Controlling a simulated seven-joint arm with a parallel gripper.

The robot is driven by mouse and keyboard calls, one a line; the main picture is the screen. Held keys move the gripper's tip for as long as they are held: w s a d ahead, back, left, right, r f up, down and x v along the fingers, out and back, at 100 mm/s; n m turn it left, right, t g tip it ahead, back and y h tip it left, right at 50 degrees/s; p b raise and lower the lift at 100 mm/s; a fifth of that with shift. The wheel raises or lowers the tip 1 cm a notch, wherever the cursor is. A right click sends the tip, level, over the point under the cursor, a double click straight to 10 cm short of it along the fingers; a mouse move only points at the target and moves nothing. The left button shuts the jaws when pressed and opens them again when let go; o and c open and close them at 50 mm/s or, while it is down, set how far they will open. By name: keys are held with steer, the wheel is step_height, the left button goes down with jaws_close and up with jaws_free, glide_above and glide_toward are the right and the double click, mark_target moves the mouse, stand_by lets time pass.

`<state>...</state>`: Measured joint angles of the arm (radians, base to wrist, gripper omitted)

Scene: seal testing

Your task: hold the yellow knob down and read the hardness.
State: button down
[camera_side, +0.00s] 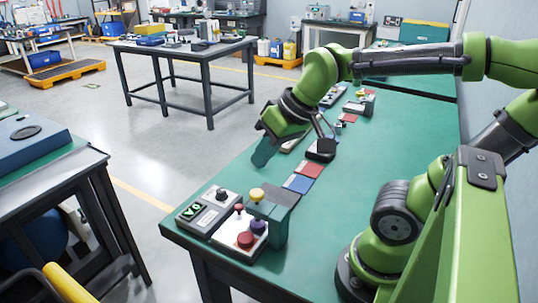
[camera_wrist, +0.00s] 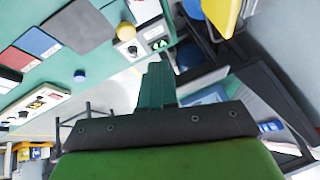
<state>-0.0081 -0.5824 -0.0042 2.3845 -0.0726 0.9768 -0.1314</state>
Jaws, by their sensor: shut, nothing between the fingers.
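The yellow knob (camera_side: 257,195) tops the green tester stand (camera_side: 278,228) at the near end of the green bench. It also shows in the wrist view (camera_wrist: 125,31), up and left of my fingers. Beside it is a grey box with a lit green display (camera_side: 190,211); the digits are too small to read surely. The display also shows in the wrist view (camera_wrist: 158,44). My gripper (camera_side: 262,156) is shut and empty, raised near the bench's left edge, beyond the knob and apart from it. Its fingers also show in the wrist view (camera_wrist: 155,70).
Dark (camera_side: 283,194), blue (camera_side: 298,183) and red (camera_side: 310,168) flat samples lie on the bench behind the tester. A red knob (camera_side: 245,240) and a purple knob (camera_side: 259,227) stand close to the yellow one. Several instruments line the far bench.

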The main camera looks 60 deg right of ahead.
mark_target(257, 192)
steer(key=shift+w+d+r+n+g+h, duration=0.25)
steer(key=shift+w+d+r+n+g, duration=0.5)
steer(key=shift+n, duration=2.65)
steer(key=shift+w+d+r+n+g+h, duration=0.25)
steer(key=shift+r+n+g, duration=0.55)
steer(key=shift+n, duration=2.6)
steer(key=shift+w+d+r+n+g+h, duration=0.4)
steer(key=shift+n+g, duration=0.65)
steer(key=shift+n, duration=2.35)
steer(key=f, duration=1.4)
steer(key=shift+w, duration=0.35)
steer(key=shift+f, duration=0.1)
